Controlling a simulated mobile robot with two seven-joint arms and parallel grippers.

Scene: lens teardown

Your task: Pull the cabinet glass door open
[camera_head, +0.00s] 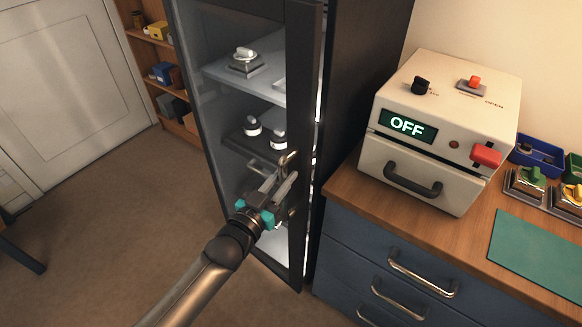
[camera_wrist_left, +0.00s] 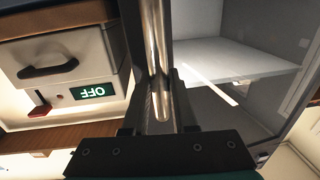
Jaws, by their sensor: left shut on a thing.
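The dark-framed cabinet glass door (camera_head: 305,60) stands at the centre of the head view. A bright line of light shows along its right edge, beside the cabinet's dark side. My left gripper (camera_head: 284,182) is at the door's front, near its right edge, shut on the metal door handle (camera_head: 291,157). In the wrist view, the upright handle bar (camera_wrist_left: 155,40) runs down between the fingers (camera_wrist_left: 160,105). Part of the handle is hidden by the gripper. My right gripper is not in view.
Inside the lit cabinet (camera_head: 255,85), shelves hold several small fixtures. To the right, a wooden counter (camera_head: 345,195) bears a cream box (camera_head: 450,100) reading OFF and a green mat (camera_head: 540,255). Blue drawers (camera_head: 350,240) with metal handles are below. Open floor (camera_head: 110,250) lies to the left.

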